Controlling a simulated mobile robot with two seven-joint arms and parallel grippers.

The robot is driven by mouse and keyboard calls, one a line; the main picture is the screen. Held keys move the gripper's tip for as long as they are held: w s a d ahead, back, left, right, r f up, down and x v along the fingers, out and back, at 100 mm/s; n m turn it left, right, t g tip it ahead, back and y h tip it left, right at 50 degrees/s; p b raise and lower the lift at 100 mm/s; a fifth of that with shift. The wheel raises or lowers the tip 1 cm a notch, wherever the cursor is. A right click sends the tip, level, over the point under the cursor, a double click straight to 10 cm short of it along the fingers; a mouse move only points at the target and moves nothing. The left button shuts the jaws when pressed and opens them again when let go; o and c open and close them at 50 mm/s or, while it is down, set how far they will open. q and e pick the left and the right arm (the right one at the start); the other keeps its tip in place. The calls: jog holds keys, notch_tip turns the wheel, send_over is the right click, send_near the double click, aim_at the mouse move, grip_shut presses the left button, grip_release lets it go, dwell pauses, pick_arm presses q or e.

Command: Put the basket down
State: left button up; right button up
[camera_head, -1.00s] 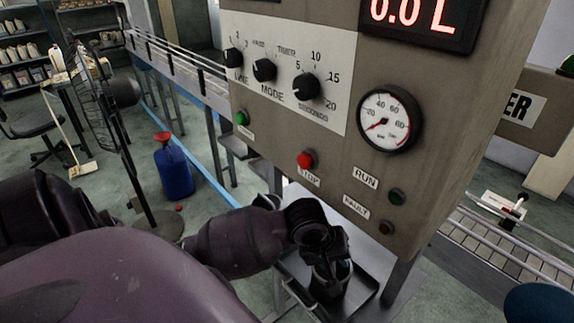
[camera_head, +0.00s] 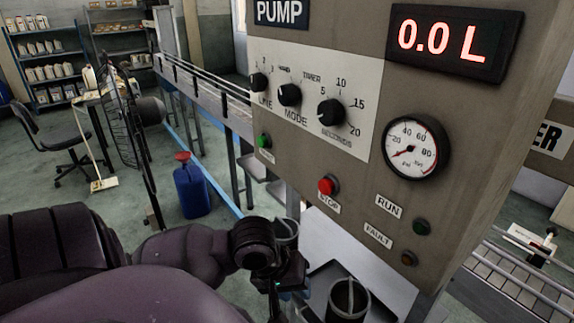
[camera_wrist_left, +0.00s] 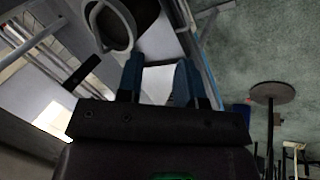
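A dark cylindrical container with a pale rim, which I take to be the basket (camera_head: 348,302), stands upright on the metal tray (camera_head: 392,285) below the pump panel. Its lower part is cut off by the picture edge. My left gripper (camera_head: 280,290) is left of the container and apart from it. In the left wrist view my left gripper (camera_wrist_left: 160,80) has its two blue-grey fingers apart with nothing visible between them. A round pale rim (camera_wrist_left: 133,28) with a dark inside, likely the same container, shows beyond the fingers, at upper left. My right gripper is not in view.
The pump cabinet (camera_head: 330,170), with gauge (camera_head: 416,147) and knobs, overhangs the tray closely. A conveyor (camera_head: 515,285) runs at the right. A blue can (camera_head: 190,190) and a fan (camera_head: 125,120) stand on the floor at the left.

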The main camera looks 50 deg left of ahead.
pick_arm(q)
notch_tip(320, 180, down, 18)
jog(key=s+d+m+t+y, duration=0.1)
jog(key=d+m+t+y, duration=0.1)
jog(key=m+t, duration=0.4)
jog(key=d+m, duration=0.1)
jog(key=m, duration=0.2)
jog(key=shift+s+f+t+y, duration=0.15)
jog(key=shift+s+t+y, duration=0.15)
jog(key=shift+t+y, duration=0.1)
